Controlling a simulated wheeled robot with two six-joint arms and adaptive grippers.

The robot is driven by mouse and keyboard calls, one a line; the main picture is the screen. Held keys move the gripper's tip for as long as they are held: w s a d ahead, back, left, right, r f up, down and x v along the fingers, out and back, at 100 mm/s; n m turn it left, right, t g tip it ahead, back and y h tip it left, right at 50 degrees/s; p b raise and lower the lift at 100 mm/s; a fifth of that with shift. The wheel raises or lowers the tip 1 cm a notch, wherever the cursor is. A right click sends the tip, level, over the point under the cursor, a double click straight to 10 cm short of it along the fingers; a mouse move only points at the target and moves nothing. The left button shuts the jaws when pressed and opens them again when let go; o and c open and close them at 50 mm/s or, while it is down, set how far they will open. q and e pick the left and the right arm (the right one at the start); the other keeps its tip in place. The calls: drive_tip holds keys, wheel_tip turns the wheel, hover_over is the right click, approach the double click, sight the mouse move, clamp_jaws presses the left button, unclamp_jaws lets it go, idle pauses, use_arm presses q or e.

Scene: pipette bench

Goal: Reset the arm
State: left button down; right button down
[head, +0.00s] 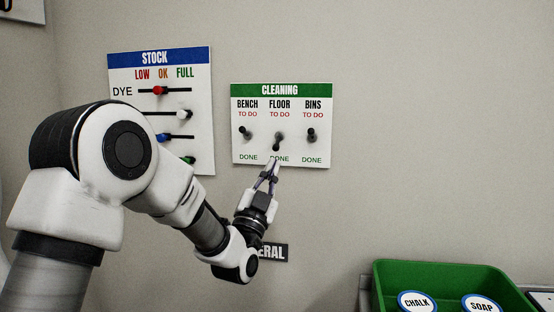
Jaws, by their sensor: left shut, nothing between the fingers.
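My left arm reaches up from the left side of the head view. My left gripper (275,165) is shut and empty. Its fingertips are just below the middle lever of the white CLEANING board (313,92), over the word DONE under FLOOR. The FLOOR lever (278,139) points down. The BENCH lever (245,132) and the BINS lever (311,134) sit beside it; their tilt is hard to tell. I cannot tell whether the fingertips touch the FLOOR lever. My right gripper is not in view.
A STOCK board (155,58) with several coloured sliders hangs to the left, partly behind my arm. A dark label (272,252) ending in "ERAL" is partly hidden below. The wall at right is clear.

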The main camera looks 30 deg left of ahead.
use_arm(q)
drive_tip(key=s+d+f+g+h+p, duration=0.1)
drive_tip(key=s+f+g+p, duration=0.15)
drive_tip(key=f, duration=0.95)
drive_tip(key=s+d+f+g+p, duration=0.15)
drive_tip(key=f+g, duration=0.25)
drive_tip(key=f, duration=0.8)
drive_tip(key=s+d+f+g+h+p, duration=0.15)
drive_tip(key=f+g, duration=0.25)
drive_tip(key=f, duration=0.8)
drive_tip(key=s+d+f+n+g+p, duration=0.15)
drive_tip(key=s+f+g, duration=0.65)
drive_tip(key=s+f, duration=0.8)
drive_tip(key=s+f+n+g, duration=0.1)
drive_tip(key=s+n+g, duration=0.3)
drive_tip(key=s, duration=1.4)
drive_tip(key=g, duration=0.3)
drive_tip(key=shift+f+n+p, duration=0.35)
drive_tip(key=shift+f, duration=0.05)
drive_tip(key=shift+d+y, duration=0.1)
drive_tip(key=shift+y, duration=0.25)
